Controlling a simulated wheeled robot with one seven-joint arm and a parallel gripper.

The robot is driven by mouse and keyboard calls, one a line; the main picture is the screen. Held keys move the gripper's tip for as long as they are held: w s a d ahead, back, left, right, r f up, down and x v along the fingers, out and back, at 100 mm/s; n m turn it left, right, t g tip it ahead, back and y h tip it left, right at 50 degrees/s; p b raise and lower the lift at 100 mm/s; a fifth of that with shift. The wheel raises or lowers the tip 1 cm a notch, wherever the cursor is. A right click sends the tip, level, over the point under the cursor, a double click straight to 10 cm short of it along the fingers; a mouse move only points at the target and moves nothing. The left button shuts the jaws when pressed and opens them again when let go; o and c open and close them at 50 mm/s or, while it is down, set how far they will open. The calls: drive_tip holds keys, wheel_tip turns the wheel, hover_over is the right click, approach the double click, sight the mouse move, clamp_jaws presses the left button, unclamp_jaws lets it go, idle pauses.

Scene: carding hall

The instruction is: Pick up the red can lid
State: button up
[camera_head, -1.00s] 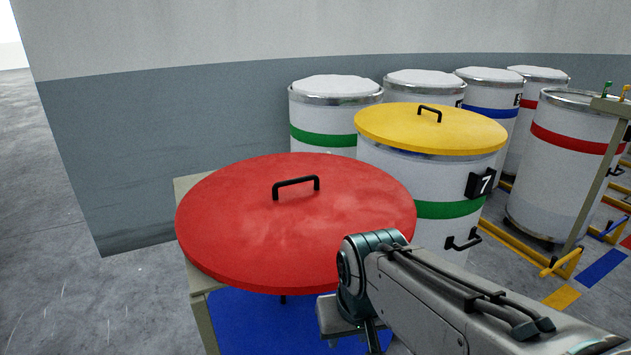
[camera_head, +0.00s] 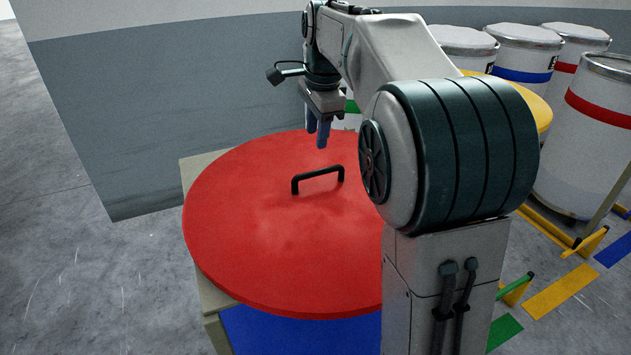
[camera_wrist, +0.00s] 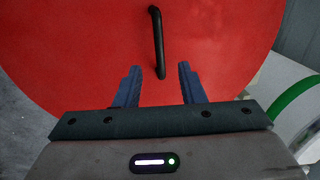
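The red can lid (camera_head: 270,240) is a large flat disc lying on a stand, with a black bar handle (camera_head: 318,177) upright at its middle. It also fills much of the wrist view (camera_wrist: 100,45), where the handle (camera_wrist: 157,40) runs nearly upright. My gripper (camera_head: 318,140) is above the far part of the lid, pointing down, apart from the handle. In the wrist view its two blue fingers (camera_wrist: 160,72) are spread and empty, with the lower end of the handle showing between and just beyond the tips. My arm hides the lid's right edge in the head view.
The stand (camera_head: 207,310) has a pale frame and a blue panel. White cans with coloured bands, one with a red band (camera_head: 590,108), stand behind and right. A yellow lid (camera_head: 540,112) is partly hidden by my arm. A wall stands behind; grey floor at left is clear.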

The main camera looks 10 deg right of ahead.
sight(316, 172)
drive_tip(key=f, duration=0.4)
drive_tip(key=w+f, duration=0.1)
drive_tip(key=f, duration=0.2)
drive_tip(key=shift+w+d+f, duration=0.1)
drive_tip(key=shift+d, duration=0.05)
drive_tip(key=shift+w+f+p, duration=0.2)
drive_tip(key=shift+f, duration=0.7)
drive_tip(key=shift+w+f+p, duration=0.15)
drive_tip(key=shift+w+f, duration=0.05)
drive_tip(key=shift+f, duration=0.75)
drive_tip(key=shift+w+f+p, duration=0.2)
drive_tip(key=shift+f, duration=0.7)
clamp_jaws()
